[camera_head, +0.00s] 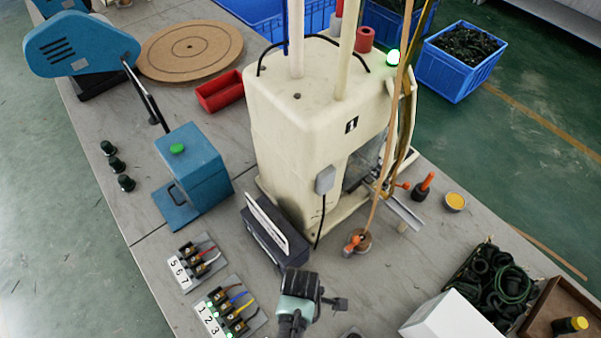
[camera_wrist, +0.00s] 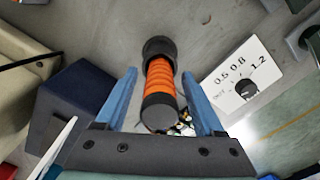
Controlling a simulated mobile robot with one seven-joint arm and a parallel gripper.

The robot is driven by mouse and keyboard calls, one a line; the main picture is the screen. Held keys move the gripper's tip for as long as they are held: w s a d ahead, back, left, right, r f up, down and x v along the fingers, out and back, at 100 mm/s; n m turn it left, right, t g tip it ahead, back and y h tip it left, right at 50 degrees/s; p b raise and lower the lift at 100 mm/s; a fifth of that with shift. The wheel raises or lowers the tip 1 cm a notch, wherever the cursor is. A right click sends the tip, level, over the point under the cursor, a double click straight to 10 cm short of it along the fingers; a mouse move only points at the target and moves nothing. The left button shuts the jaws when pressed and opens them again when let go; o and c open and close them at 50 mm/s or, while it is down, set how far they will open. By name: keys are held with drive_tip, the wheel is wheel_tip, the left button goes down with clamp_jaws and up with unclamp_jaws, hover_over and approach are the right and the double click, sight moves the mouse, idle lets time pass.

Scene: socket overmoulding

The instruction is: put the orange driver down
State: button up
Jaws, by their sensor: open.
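In the wrist view the orange driver (camera_wrist: 160,78) has a ribbed orange handle with a black end near the camera and a black collar at its far end. It lies between the two blue fingers of my gripper (camera_wrist: 158,75), with gaps on both sides. The fingers are open and apart from the handle. In the head view my gripper (camera_head: 325,300) is low over the bench at bottom centre. I cannot make out this driver there; my gripper may hide it. The driver's tip is hidden.
A white dial panel (camera_wrist: 240,80) is right of the driver. A dark box (camera_head: 262,238) and numbered terminal blocks (camera_head: 228,312) stand left of my gripper. The cream machine (camera_head: 300,130) rises behind. A white box (camera_head: 450,315) and black rings (camera_head: 495,285) lie right.

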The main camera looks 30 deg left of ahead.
wheel_tip(320, 180, up, 12)
idle(0.5)
drive_tip(key=shift+w, duration=0.1)
drive_tip(key=w+r+m+t+y, duration=0.2)
drive_tip(key=w+r+m+t, duration=0.65)
drive_tip(key=w+r, duration=1.25)
drive_tip(key=w+d+r+m+t, duration=0.25)
drive_tip(key=r+t, duration=0.35)
drive_tip(key=r, duration=1)
drive_tip(key=s+d+r+m+t, duration=0.1)
drive_tip(key=d+r+m+t, duration=0.15)
drive_tip(key=r, duration=0.65)
drive_tip(key=d+r+m+t, duration=0.1)
drive_tip(key=r+m+t, duration=0.15)
drive_tip(key=r, duration=0.55)
drive_tip(key=s+d+r+m+t+h, duration=0.1)
drive_tip(key=s+d+r+m+t, duration=0.1)
drive_tip(key=s+r+t, duration=0.2)
drive_tip(key=s+d+r+m+t+h, duration=0.1)
drive_tip(key=s+r+m+t, duration=0.2)
drive_tip(key=s+r, duration=0.5)
wheel_tip(320, 180, up, 6)
drive_tip(key=shift+d+f+t, duration=0.25)
drive_tip(key=shift+d+t, duration=0.1)
drive_tip(key=shift+t, duration=0.1)
drive_tip(key=shift+w, duration=0.1)
